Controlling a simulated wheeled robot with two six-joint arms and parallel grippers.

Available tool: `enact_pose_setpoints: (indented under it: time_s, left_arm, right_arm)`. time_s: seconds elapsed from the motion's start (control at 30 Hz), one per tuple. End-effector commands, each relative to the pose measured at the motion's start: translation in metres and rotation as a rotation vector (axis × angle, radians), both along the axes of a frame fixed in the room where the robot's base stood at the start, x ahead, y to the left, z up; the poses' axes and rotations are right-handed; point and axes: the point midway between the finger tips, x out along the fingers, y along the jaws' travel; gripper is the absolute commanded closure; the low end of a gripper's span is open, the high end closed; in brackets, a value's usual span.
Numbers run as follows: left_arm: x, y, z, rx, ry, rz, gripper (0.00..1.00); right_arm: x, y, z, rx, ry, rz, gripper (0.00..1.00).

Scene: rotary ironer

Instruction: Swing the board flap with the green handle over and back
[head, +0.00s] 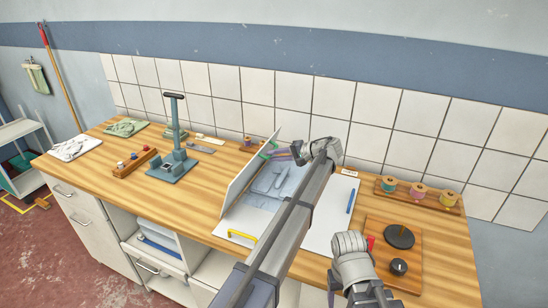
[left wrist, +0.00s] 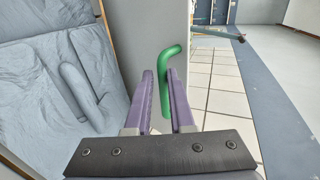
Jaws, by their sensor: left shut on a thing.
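The board flap (head: 247,176) is a pale panel standing steeply up from the worktop; it also shows as a grey panel in the left wrist view (left wrist: 135,40). Its green handle (head: 266,150) is near the far top edge, and its bent rod (left wrist: 171,92) shows in the left wrist view. My left gripper (head: 284,153) has purple fingers (left wrist: 163,85) and is shut on the green handle. A yellow handle (head: 241,236) is on the near side of the board base.
A blue-grey padded bed (head: 268,188) with raised shapes lies right of the flap. A blue pen-like bar (head: 351,201) lies on the white board. A teal stand (head: 173,150) is to the left. A wooden spool rack (head: 417,194) and a board with black knobs (head: 399,237) are to the right.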

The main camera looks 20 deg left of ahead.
Motion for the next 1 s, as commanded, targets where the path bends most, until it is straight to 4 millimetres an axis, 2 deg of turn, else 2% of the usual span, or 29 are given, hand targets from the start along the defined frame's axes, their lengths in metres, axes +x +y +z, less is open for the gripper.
enact_pose_setpoints:
  time_s: [0.03,0.47,0.5,0.63,1.0]
  left_arm:
    - [-0.0049,-0.0054,-0.0099,-0.03,0.009,0.007,1.0]
    - [-0.0057,-0.0107,-0.0104,-0.03,0.008,0.001,1.0]
    - [-0.0057,-0.011,-0.0104,-0.03,0.008,0.001,0.72]
    - [-0.0049,-0.0114,-0.0103,-0.03,0.008,-0.002,0.57]
    - [-0.0021,-0.0107,-0.009,-0.03,0.007,-0.004,0.55]
  right_arm:
    - [0.0,0.0,-0.0035,0.0,0.0,0.0,0.36]
    - [-0.0001,0.0,-0.0041,0.0,0.0,0.0,0.36]
    - [-0.0001,0.0,-0.0041,0.0,0.0,0.0,0.36]
    - [-0.0001,0.0,-0.0039,0.0,0.0,0.0,0.36]
    - [-0.0001,0.0,-0.0027,0.0,0.0,0.0,0.36]
